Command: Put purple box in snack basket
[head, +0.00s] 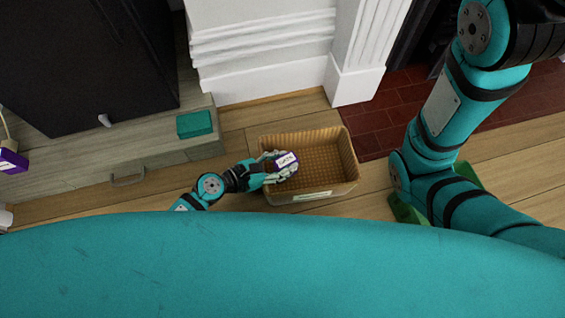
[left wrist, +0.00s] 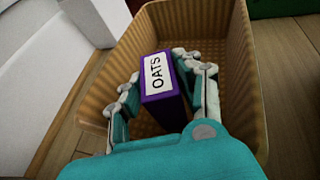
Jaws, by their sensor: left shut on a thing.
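The purple box (left wrist: 163,101) has a white label reading OATS. My left gripper (head: 279,165) is shut on it; the left wrist view shows a finger on each side of the box. In the head view the box (head: 287,161) appears over the left part of the snack basket. The snack basket (head: 347,152) is a tan woven bin on the wood floor, and its rim also shows in the left wrist view (left wrist: 241,52). The box is over the basket's opening; its lower end is hidden, so I cannot tell whether it touches the bottom. My right gripper is not in view.
A teal box (head: 194,124) lies on the low grey cabinet (head: 145,150) at left. Another purple box (head: 12,160) is at the far left edge. A white wall and pillar (head: 352,85) stand behind the basket. A green object (head: 410,209) is on the floor at right.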

